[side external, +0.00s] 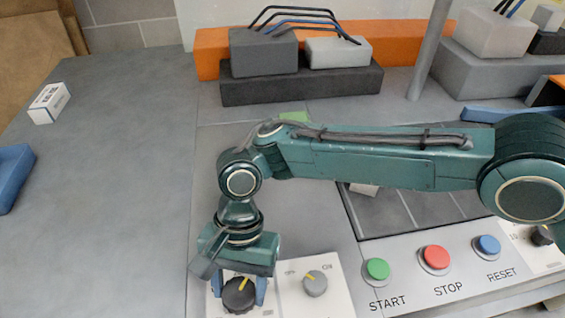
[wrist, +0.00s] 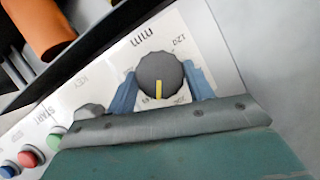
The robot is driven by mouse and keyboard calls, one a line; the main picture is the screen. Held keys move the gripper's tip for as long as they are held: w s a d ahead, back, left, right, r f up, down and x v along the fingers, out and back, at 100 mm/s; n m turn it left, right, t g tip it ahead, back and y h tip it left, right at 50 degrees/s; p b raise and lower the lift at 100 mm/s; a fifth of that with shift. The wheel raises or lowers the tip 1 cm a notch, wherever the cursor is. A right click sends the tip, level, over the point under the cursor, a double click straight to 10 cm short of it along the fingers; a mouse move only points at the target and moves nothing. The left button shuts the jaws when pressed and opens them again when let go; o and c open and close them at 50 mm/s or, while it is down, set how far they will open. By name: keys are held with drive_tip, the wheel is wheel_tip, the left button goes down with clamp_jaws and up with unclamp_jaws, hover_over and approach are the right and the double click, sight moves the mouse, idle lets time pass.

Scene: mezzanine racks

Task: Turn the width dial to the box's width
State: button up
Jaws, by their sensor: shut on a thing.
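The dark width dial (side external: 238,298) sits on a white panel at the bottom of the side view, with a yellow pointer line. In the wrist view the dial (wrist: 158,68) has "mm" and a "120" mark printed around it. Its pointer points down the picture towards my gripper; the number there is too blurred to read surely. My gripper (side external: 242,292) points down, its blue fingers shut on opposite sides of the dial; both fingers also show in the wrist view (wrist: 161,80). A small white box (side external: 48,103) with a printed label lies at the far left.
A grey knob (side external: 315,283) stands just right of the dial. Green (side external: 377,269), red (side external: 434,257) and blue (side external: 487,246) buttons follow along the panel. My arm crosses over a dark tray (side external: 400,212). The grey bench at left is mostly clear.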

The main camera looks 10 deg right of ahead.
drive_tip(key=shift+n, duration=0.6)
drive_tip(key=o, duration=1)
drive_tip(key=shift+c, duration=0.2)
drive_tip(key=shift+m, duration=0.6)
drive_tip(key=m+y, duration=0.1)
drive_tip(key=m, duration=0.1)
drive_tip(key=m+t, duration=0.1)
drive_tip(key=m, duration=0.2)
drive_tip(key=shift+s+d+y, duration=0.1)
drive_tip(key=shift+d+y, duration=0.05)
drive_tip(key=shift+y, duration=0.25)
drive_tip(key=v, duration=1.4)
drive_tip(key=w+d+r+n+t+y, duration=0.1)
drive_tip(key=w+d+r, duration=0.3)
drive_tip(key=d+r, duration=0.6)
drive_tip(key=shift+w+d+n+t, duration=0.2)
drive_tip(key=shift+d+n+t, duration=0.5)
drive_tip(key=shift+d, duration=1.1)
